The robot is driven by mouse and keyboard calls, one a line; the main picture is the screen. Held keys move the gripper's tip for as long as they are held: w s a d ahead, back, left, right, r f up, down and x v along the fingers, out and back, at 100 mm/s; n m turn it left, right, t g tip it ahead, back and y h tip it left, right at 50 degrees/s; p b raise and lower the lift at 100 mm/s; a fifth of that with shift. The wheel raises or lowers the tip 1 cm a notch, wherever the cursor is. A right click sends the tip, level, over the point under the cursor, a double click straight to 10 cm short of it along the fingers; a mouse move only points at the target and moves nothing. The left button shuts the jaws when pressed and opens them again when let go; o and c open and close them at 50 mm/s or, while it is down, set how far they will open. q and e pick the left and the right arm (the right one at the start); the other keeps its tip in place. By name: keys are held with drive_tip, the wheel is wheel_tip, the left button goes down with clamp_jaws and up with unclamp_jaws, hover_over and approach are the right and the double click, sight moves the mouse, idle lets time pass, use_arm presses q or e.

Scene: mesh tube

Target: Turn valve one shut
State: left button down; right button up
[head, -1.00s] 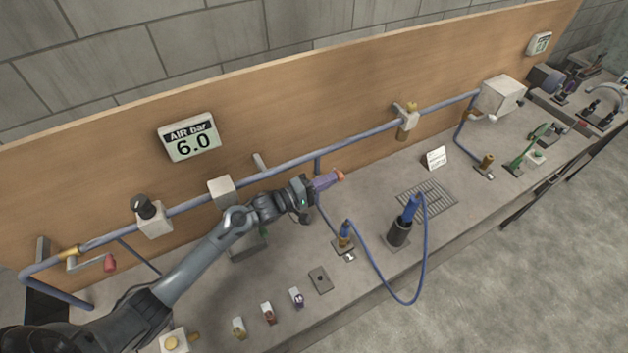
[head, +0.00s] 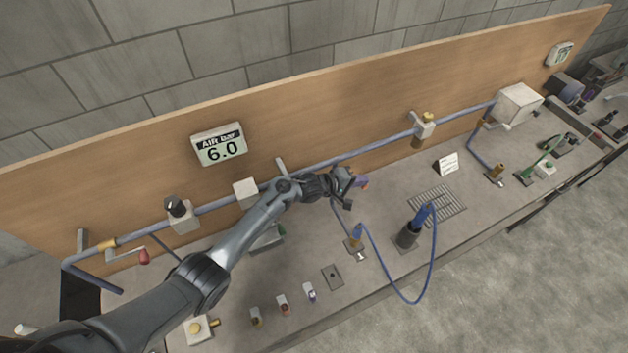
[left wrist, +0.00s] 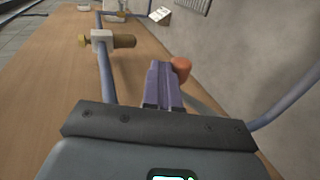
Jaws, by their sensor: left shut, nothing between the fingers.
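My left gripper (head: 359,182) reaches over the bench near the pipe on the wooden board, its purple fingers shut and empty. An orange-red rounded part (left wrist: 181,68), possibly a valve handle, shows beside the fingertips in the left wrist view. I cannot tell whether the fingers touch it; the gripper mostly covers it in the head view. A red-handled crank (head: 143,257) hangs by a brass fitting (head: 107,244) at the pipe's left end. No readable label shows which part is valve one. My right gripper is not in view.
The blue-grey pipe (head: 375,149) runs along the board. The air display (head: 219,145) reads 6.0 bar. A blue hose (head: 432,255) loops over the bench's front edge from a dark holder (head: 408,236). Small blocks (head: 283,305) and a plate (head: 333,277) lie in front.

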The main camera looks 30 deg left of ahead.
use_arm(q)
drive_tip(key=shift+w+d+f+g+y+p, duration=0.35)
drive_tip(key=shift+d+f+g+y+p, duration=0.25)
drive_tip(key=shift+g, duration=0.3)
drive_tip(key=shift+f, duration=0.3)
drive_tip(key=shift+w+f+b, duration=0.15)
drive_tip(key=shift+f+b, duration=0.15)
drive_tip(key=shift+b, duration=0.1)
drive_tip(key=shift+d, duration=0.1)
drive_tip(key=shift+w, duration=0.1)
drive_tip(key=shift+r, duration=0.1)
